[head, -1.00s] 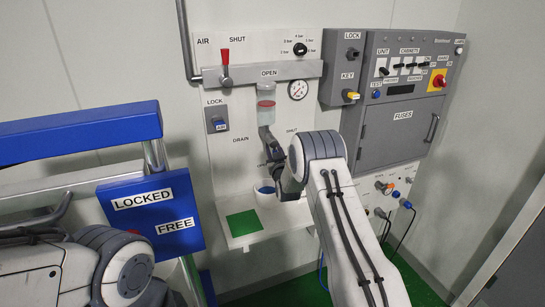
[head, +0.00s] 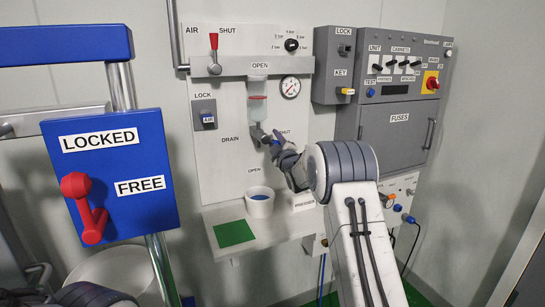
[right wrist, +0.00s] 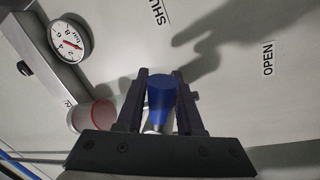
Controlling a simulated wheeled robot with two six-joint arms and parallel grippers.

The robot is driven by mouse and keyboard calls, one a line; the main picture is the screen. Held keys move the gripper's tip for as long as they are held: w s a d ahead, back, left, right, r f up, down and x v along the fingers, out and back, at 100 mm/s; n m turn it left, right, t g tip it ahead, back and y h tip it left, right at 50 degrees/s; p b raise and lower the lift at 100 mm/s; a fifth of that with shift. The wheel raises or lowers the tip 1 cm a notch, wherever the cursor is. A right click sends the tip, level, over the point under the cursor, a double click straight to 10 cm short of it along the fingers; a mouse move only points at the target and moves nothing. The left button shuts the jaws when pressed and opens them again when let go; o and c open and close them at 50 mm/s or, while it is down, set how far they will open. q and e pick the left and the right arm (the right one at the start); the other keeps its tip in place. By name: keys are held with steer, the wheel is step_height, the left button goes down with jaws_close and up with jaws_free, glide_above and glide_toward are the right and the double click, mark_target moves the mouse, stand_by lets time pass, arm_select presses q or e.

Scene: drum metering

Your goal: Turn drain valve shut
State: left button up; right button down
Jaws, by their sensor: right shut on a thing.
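The drain valve (head: 257,134) sits below a clear filter bowl (head: 258,108) on the white wall panel. My right gripper (head: 270,138) is at the valve, by the SHUT label (head: 284,132) and above the OPEN label (head: 253,170). In the right wrist view the valve's blue handle (right wrist: 161,98) stands between the two dark fingers, and the gripper (right wrist: 160,105) is shut on it. The handle's base is partly hidden by the gripper body. Only part of my left arm shows at the lower left; its gripper is out of view.
A pressure gauge (head: 290,87) is above right. A blue LOCKED/FREE panel (head: 140,200) with a red lever (head: 84,208) stands at the left.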

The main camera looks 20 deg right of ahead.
steer(key=shift+d+r+n+y+b, duration=0.1)
steer(key=shift+r+n+y+b, duration=0.25)
steer(key=shift+n+b, duration=0.65)
steer(key=shift+a+r+n+y+b, duration=0.1)
steer(key=shift+r+n+y+b, duration=0.2)
steer(key=shift+n+b, duration=0.7)
steer(key=shift+d+r+n+y+b, duration=0.1)
steer(key=shift+r+n+y+b, duration=0.25)
steer(key=shift+n+b, duration=0.65)
steer(key=shift+r+n+p, duration=0.1)
steer(key=shift+n+p, duration=0.2)
steer(key=shift+n, duration=0.1)
steer(key=c, duration=0.5)
jaws_free()
steer(key=shift+c, duration=0.2)
steer(key=shift+s, duration=0.1)
steer(key=s+f+b, duration=0.2)
steer(key=s, duration=0.8)
steer(key=shift+d, duration=0.15)
